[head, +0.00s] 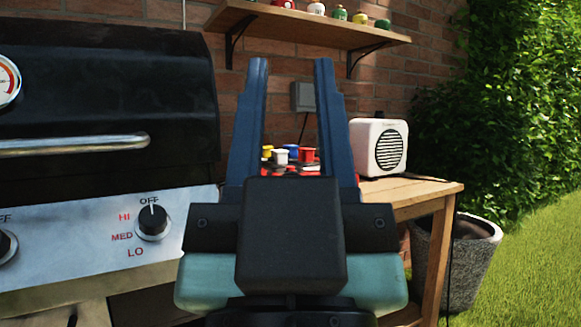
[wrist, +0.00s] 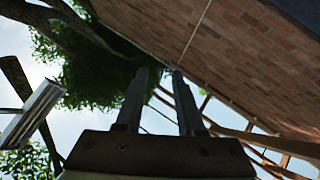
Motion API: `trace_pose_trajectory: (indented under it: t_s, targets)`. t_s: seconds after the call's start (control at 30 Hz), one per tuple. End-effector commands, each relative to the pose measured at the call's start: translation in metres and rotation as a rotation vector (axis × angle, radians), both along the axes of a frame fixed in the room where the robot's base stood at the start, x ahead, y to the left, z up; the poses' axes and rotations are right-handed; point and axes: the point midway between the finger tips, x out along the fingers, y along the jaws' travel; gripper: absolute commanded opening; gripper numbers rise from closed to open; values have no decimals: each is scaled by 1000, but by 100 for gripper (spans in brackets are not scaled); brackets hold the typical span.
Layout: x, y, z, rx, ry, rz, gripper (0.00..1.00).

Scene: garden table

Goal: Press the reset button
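My gripper (head: 290,66) points up in the middle of the head view, its two blue fingers apart with nothing between them. In the wrist view my gripper (wrist: 159,76) also shows two separated fingers against trees and sky. A grey box (head: 302,97) is mounted on the brick wall behind the fingers, with a dark cord hanging below it. The right finger partly covers it in the picture. I cannot make out a reset button on it or elsewhere; the box is small and partly hidden.
A black grill (head: 110,90) with a control knob (head: 153,222) fills the left. A wooden table (head: 425,192) at right holds a white speaker (head: 379,147) and small colored items (head: 281,156). A wooden shelf (head: 310,27) hangs above. A planter (head: 470,262) stands beside the table.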

Motion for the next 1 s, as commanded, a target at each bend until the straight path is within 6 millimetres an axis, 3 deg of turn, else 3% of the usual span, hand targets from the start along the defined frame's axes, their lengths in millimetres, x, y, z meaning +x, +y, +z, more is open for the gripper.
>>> trace_pose_trajectory:
  t_s: [0.03,0.2,1.0]
  targets:
    - [0,0,0,0,0,0,27]
    - [0,0,0,0,0,0,0]
    - [0,0,0,0,0,0,0]
